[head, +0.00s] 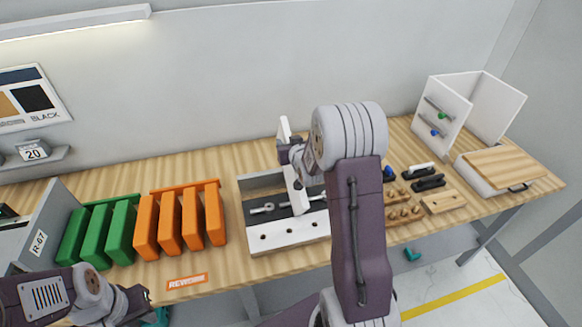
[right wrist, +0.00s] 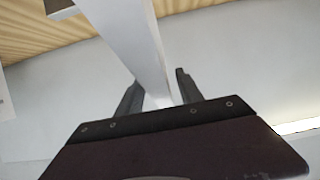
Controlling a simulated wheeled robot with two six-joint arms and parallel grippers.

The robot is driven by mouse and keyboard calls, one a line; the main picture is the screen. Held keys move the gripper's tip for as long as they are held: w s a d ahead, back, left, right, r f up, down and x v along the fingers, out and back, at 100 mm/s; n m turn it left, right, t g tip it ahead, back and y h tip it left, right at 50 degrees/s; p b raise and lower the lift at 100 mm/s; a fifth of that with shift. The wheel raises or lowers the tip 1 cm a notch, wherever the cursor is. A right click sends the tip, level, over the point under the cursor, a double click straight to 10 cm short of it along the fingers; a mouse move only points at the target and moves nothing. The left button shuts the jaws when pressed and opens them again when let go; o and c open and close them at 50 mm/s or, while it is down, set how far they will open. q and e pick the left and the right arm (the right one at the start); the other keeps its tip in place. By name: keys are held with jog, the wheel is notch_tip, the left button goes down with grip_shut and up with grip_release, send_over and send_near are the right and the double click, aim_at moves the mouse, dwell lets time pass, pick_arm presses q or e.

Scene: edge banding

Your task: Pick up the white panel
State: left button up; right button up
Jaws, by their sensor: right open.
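The white panel (head: 298,193) is a long narrow strip in the head view. It rises, slightly tilted, from the grey and white tray in the middle of the bench. My right gripper (head: 288,153) is at its upper part, and my right wrist hides some of it. In the right wrist view the panel (right wrist: 132,35) runs between the two dark fingers of my right gripper (right wrist: 158,78), which are apart. Contact cannot be told. My left gripper (head: 140,298) is low at the left, near the bench's front edge; its jaws are unclear.
The tray (head: 290,233) holds metal tools. Orange bins (head: 168,220) and green bins (head: 98,232) stand left of it. Wooden blocks (head: 443,202), dark tools and a white corner stand (head: 497,105) are at the right. My right arm covers the bench's middle.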

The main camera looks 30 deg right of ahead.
jog(key=shift+w+f, duration=0.25)
jog(key=shift+w, duration=0.35)
jog(key=shift+s+r, duration=0.1)
jog(key=shift+s, duration=0.1)
grip_shut()
dwell(0.6)
